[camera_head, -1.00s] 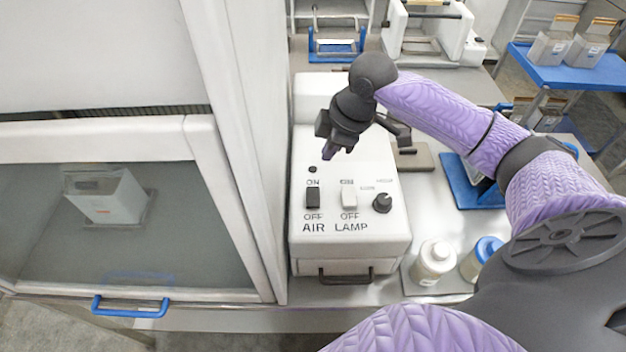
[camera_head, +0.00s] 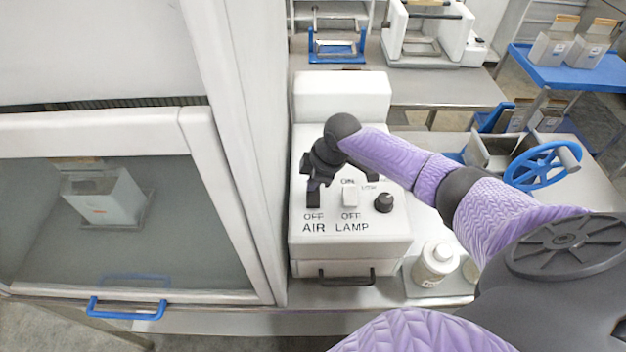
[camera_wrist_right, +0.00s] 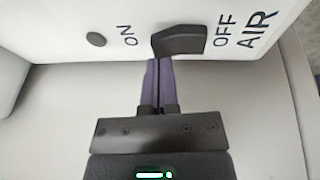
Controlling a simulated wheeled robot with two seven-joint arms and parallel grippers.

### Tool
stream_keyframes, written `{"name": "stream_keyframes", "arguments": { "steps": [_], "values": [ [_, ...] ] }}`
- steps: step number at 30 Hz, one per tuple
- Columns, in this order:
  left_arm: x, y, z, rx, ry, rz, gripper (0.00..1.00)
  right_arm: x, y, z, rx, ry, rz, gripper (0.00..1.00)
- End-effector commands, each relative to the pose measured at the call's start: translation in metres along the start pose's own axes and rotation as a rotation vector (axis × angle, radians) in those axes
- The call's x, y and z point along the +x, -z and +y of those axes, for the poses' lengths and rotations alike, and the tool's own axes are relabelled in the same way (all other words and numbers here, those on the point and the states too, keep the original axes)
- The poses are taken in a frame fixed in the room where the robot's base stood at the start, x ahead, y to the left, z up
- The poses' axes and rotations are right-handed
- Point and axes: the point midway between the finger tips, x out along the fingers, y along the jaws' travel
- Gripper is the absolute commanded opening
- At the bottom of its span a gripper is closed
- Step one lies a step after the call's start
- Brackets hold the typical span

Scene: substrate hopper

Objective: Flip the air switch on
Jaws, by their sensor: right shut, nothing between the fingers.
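The dark air switch (camera_head: 313,199) sits on the sloped face of the white control box (camera_head: 362,246), above the labels OFF and AIR. In the right wrist view the air switch (camera_wrist_right: 180,41) is a black rocker between ON and OFF. My right gripper (camera_head: 314,184) is shut and empty, its fingers over the upper part of the switch. In the right wrist view the fingertips (camera_wrist_right: 160,62) are at the switch's near side, close to its ON end; I cannot tell if they touch. My left gripper is out of view.
The white lamp switch (camera_head: 350,196) and a dark knob (camera_head: 383,203) are just right of the air switch. A glass-fronted cabinet (camera_head: 225,170) stands close on the left. A white-capped bottle (camera_head: 436,262) and blue handwheel (camera_head: 541,166) are to the right.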

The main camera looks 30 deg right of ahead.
Motion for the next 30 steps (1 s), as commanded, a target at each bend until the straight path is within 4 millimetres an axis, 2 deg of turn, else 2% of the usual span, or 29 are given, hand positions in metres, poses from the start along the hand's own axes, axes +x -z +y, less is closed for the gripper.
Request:
{"name": "stream_keyframes", "arguments": {
  "steps": [4, 8, 17, 30],
  "values": [
    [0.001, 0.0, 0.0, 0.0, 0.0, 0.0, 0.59, 0.0, 0.0, 0.0, 0.001, 0.002, 0.0, 0.0],
    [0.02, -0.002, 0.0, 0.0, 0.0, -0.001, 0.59, 0.013, -0.004, 0.001, 0.032, 0.085, -0.003, 0.0],
    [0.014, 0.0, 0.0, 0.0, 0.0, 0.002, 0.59, 0.009, -0.003, -0.001, 0.031, 0.102, -0.005, 0.0],
    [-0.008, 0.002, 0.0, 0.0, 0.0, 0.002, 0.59, 0.001, -0.001, -0.012, 0.031, 0.101, -0.005, 0.0]
  ]
}}
